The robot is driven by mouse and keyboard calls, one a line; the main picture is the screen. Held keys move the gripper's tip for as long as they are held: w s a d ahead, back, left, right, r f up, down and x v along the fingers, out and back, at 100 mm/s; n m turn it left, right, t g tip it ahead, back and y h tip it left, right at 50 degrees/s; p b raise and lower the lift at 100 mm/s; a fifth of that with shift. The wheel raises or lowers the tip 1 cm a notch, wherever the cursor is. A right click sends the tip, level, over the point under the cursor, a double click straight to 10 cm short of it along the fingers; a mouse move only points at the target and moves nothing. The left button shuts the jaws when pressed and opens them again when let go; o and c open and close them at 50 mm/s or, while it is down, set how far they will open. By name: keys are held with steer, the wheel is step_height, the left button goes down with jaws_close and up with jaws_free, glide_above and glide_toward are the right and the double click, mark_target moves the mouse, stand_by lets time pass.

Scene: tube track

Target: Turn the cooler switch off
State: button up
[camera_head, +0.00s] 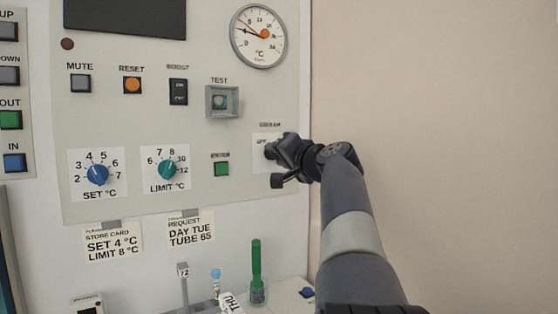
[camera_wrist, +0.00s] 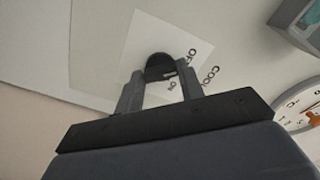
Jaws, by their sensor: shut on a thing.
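The cooler switch is a dark round knob (camera_wrist: 158,65) on a white label plate (camera_wrist: 137,45) in the wrist view. The printed words OFF, ON and part of COOL show beside it, upside down and tilted. My gripper (camera_wrist: 160,84) is shut on the knob, one finger on either side. In the head view my gripper (camera_head: 273,152) is at the panel's right edge and covers most of the switch and its plate (camera_head: 261,140). Which mark the knob points to cannot be told.
The panel also holds a TEST button (camera_head: 220,101) in a raised guard, a lit green button (camera_head: 221,169), a LIMIT dial (camera_head: 167,169), a SET dial (camera_head: 96,174) and a round gauge (camera_head: 258,36). A green tube (camera_head: 256,262) stands below. The wall at right is bare.

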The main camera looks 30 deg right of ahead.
steer(key=shift+f, duration=0.1)
stand_by(0.3)
steer(key=o, duration=1)
steer(key=s, duration=0.3)
steer(key=s+b, duration=0.1)
steer(key=s, duration=0.6)
steer(key=shift+s+a, duration=0.3)
steer(key=shift+s, duration=0.05)
steer(key=w, duration=0.3)
steer(key=w+p, duration=0.1)
steer(key=w, duration=0.7)
steer(key=shift+d, duration=0.3)
steer(key=shift+s, duration=0.15)
